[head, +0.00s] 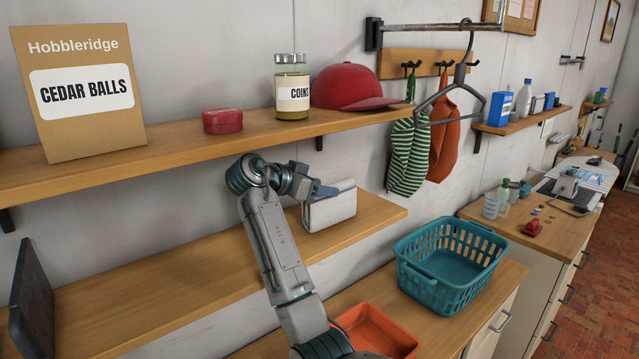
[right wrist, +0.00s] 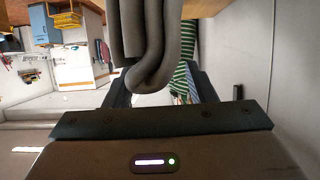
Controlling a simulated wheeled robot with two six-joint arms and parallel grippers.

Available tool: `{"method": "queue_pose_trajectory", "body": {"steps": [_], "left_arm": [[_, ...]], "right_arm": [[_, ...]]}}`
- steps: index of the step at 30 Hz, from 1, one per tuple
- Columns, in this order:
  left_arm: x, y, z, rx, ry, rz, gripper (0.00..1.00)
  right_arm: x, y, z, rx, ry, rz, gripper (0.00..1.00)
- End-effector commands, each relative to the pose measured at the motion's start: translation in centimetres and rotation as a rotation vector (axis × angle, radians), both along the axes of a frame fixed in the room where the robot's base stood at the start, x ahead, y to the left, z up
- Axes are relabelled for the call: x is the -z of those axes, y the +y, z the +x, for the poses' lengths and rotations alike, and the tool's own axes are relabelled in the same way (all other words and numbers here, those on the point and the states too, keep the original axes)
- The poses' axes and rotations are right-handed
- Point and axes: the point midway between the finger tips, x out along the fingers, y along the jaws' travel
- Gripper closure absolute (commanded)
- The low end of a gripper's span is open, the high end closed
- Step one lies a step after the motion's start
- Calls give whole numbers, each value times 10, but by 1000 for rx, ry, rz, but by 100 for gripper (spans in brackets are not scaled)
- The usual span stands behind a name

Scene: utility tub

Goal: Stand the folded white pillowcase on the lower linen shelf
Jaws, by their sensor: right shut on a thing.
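The folded white pillowcase (head: 328,209) is upright at the right part of the lower linen shelf (head: 215,270), its bottom edge at the board. I cannot tell whether it bears on the board or hangs just above. My right gripper (head: 318,190) is shut on its upper left part. In the right wrist view the pillowcase (right wrist: 152,45) shows as thick grey folds between the fingers (right wrist: 160,88). My left gripper is not in view.
A dark upright panel (head: 30,305) stands at the shelf's left end; the board between is clear. Above, the upper shelf (head: 180,150) holds a cedar balls box (head: 85,125), red tin (head: 222,121), coin jar (head: 292,90) and red cap (head: 345,88). A teal basket (head: 450,265) and orange tray (head: 375,333) stand below.

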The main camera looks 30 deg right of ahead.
Motion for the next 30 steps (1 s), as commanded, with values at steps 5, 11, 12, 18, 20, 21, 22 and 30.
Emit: {"method": "queue_pose_trajectory", "body": {"steps": [5, 11, 12, 18, 20, 21, 22, 30], "left_arm": [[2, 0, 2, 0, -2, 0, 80], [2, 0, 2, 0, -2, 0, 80], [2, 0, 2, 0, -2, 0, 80], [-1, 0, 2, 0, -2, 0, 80], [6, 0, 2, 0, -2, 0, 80], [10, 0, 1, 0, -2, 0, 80], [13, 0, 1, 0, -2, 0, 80], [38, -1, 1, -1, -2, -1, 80]], "right_arm": [[1, 0, 0, 0, -2, -2, 100], [1, 0, 0, 0, 0, 0, 28], [1, 0, 0, 0, 0, 0, 28], [-2, 0, 0, 0, 0, 0, 28], [0, 5, 0, -1, -2, 1, 28], [0, 10, 0, -3, -2, 2, 28], [-1, 14, 0, -3, -2, 2, 28], [-19, 56, -4, -2, -2, 1, 28]]}}
